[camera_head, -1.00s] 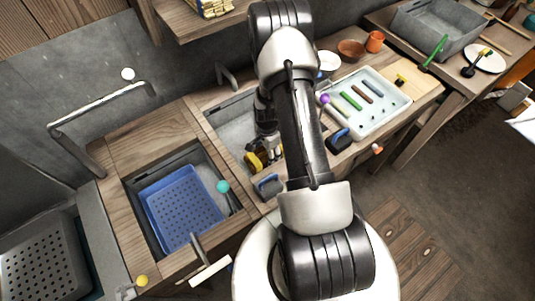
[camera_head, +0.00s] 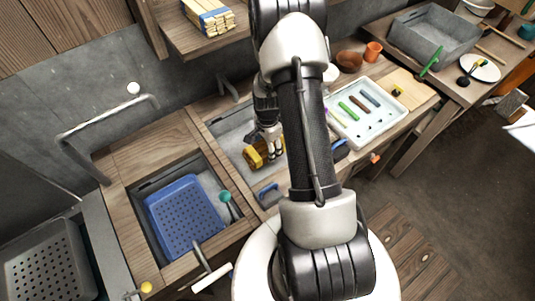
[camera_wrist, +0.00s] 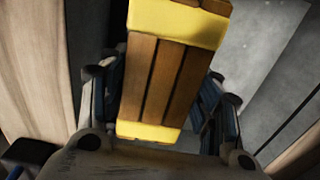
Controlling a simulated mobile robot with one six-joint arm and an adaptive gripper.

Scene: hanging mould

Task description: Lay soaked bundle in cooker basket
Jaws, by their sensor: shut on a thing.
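The soaked bundle (camera_head: 257,156) is a bunch of brown slats with yellow bands. My gripper (camera_head: 272,148) is shut on it and holds it over the grey soaking basin, partly behind my arm. In the wrist view the bundle (camera_wrist: 168,72) lies between the two fingers (camera_wrist: 160,105), tilted, and its far end is cut off by the frame's top. The cooker basket (camera_head: 184,217) is blue, perforated and empty, set in the well to the left of the basin.
A teal-ended tool (camera_head: 225,197) lies at the basket's right side. A blue-handled tool (camera_head: 269,193) is at the basin's front edge. A metal rail (camera_head: 105,122) rises behind the basket. A shelf (camera_head: 205,38) with a dry bundle (camera_head: 208,17) hangs above.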

